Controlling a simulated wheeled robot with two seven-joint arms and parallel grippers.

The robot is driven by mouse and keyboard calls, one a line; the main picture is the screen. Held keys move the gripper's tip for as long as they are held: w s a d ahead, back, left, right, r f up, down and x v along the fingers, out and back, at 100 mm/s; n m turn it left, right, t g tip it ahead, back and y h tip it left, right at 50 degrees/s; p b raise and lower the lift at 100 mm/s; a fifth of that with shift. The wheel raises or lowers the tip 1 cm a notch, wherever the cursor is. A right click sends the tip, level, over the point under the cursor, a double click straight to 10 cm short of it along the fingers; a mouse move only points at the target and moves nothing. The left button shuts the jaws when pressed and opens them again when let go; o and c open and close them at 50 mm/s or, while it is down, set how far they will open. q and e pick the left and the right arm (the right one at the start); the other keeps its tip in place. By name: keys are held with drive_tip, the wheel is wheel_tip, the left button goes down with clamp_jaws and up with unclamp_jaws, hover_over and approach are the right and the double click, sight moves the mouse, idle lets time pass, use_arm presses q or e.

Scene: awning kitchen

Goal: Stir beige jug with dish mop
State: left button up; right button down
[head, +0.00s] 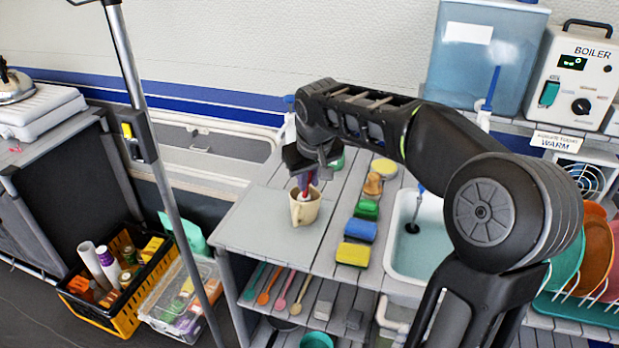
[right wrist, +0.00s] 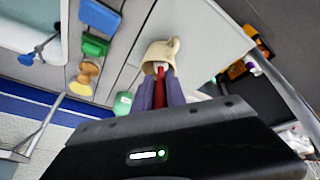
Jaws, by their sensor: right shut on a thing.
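The beige jug (head: 304,210) stands upright on the grey counter, on a pale board near its left part. In the right wrist view the jug (right wrist: 157,50) shows beyond the fingertips with its handle at the upper right. My right gripper (head: 305,179) is above the jug, pointing down, shut on the red handle of the dish mop (right wrist: 160,88). The mop's lower end reaches into the jug's mouth; its head is mostly hidden inside. I cannot tell whether the mop touches the jug's wall. My left gripper is not in view.
Sponges in yellow (head: 353,254), blue (head: 360,230) and green lie in a row right of the jug, near a wooden-handled brush (head: 373,185). A sink (head: 395,245) is further right. A metal pole (head: 150,150) rises at left. The board left of the jug is clear.

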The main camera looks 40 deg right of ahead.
drive_tip(key=shift+b+x, duration=0.7)
drive_tip(key=shift+x, duration=0.95)
drive_tip(key=shift+s+d, duration=0.1)
drive_tip(key=shift+s, duration=0.1)
